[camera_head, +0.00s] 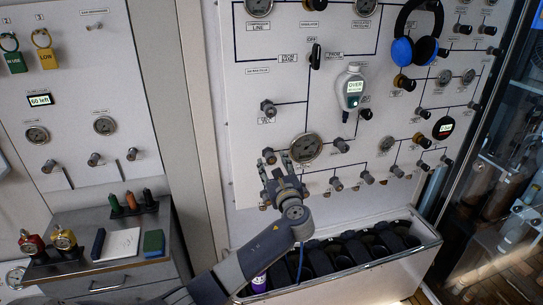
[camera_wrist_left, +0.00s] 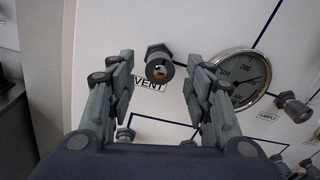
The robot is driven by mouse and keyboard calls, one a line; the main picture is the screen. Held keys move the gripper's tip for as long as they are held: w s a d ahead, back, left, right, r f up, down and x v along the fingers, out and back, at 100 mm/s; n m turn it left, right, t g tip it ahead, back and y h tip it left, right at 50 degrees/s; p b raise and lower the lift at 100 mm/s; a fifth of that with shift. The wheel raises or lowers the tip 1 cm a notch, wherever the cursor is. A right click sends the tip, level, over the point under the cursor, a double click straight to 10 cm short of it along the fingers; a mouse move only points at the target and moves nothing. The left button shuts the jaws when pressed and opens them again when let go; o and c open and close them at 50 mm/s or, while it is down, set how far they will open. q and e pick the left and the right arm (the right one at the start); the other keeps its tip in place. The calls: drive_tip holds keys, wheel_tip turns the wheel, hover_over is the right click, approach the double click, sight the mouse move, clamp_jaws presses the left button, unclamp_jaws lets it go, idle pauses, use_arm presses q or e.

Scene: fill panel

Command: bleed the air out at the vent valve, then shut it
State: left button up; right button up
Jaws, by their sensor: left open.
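The vent valve (camera_wrist_left: 158,66) is a dark metal knob on the white panel, with a VENT label (camera_wrist_left: 150,84) just below it. In the wrist view it sits between the two open fingers of my left gripper (camera_wrist_left: 161,85), and neither finger visibly touches it. In the head view my left gripper (camera_head: 280,166) is in front of the lower left part of the panel (camera_head: 250,120). A small knob, likely the vent valve (camera_head: 268,153), shows at its fingertips. My right gripper does not show.
A round gauge (camera_wrist_left: 240,78) is close beside the right finger; it also shows in the head view (camera_head: 306,147). A sample knob (camera_wrist_left: 292,106) is further right. Below the panel stands a bin of black items (camera_head: 350,250). A side table (camera_head: 100,250) stands at left.

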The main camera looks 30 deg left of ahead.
sight(272, 161)
use_arm(q)
drive_tip(key=shift+p+x, duration=0.3)
drive_tip(key=shift+x, duration=1.35)
drive_tip(key=c, duration=1.1)
